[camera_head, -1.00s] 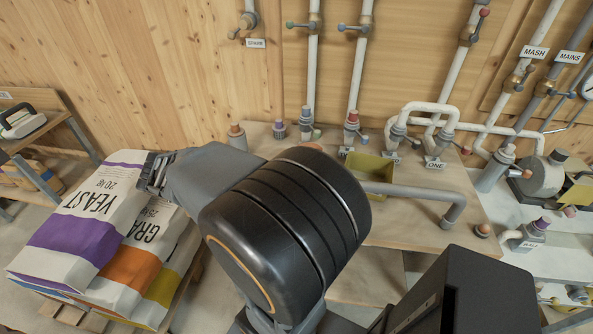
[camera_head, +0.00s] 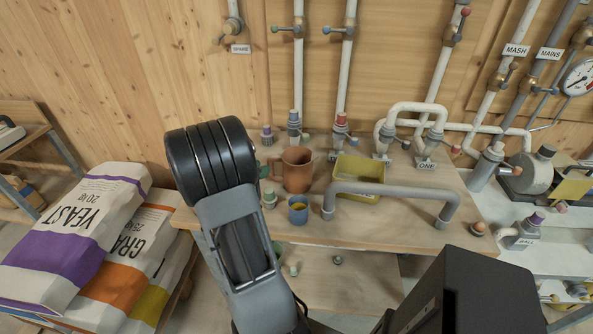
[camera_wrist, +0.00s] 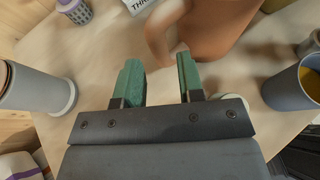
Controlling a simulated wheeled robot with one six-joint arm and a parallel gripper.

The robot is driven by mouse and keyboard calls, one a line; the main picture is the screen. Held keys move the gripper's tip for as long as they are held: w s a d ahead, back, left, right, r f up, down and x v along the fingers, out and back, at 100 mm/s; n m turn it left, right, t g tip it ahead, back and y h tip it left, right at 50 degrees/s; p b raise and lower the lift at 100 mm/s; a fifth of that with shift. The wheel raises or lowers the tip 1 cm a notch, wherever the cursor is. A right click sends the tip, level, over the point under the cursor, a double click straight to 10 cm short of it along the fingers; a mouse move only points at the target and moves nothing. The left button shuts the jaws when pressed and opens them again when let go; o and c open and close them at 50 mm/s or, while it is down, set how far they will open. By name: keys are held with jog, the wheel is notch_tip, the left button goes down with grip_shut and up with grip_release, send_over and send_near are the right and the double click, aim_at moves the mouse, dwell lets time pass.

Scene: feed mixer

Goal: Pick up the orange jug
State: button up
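The orange jug (camera_head: 297,172) stands upright on the wooden bench, a little right of my arm in the head view. In the wrist view the jug (camera_wrist: 215,28) fills the top middle, its handle (camera_wrist: 156,38) facing my gripper. My gripper (camera_wrist: 158,75) is open, its two green fingers apart with bare bench showing between them. The handle lies just beyond the fingertips, roughly in line with the gap; I cannot tell whether anything touches. In the head view my arm hides most of the gripper.
A blue cup (camera_head: 298,212) with yellow contents stands in front of the jug. A yellow-green box (camera_head: 360,172) and a grey bent pipe (camera_head: 395,190) are to the right. Valve stubs line the back of the bench (camera_head: 400,235). Sacks (camera_head: 70,230) lie at the left.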

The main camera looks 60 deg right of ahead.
jog(key=shift+p+x, duration=0.35)
jog(key=shift+x, duration=2.55)
jog(key=shift+w, duration=0.15)
jog(key=shift+c, duration=0.3)
grip_shut()
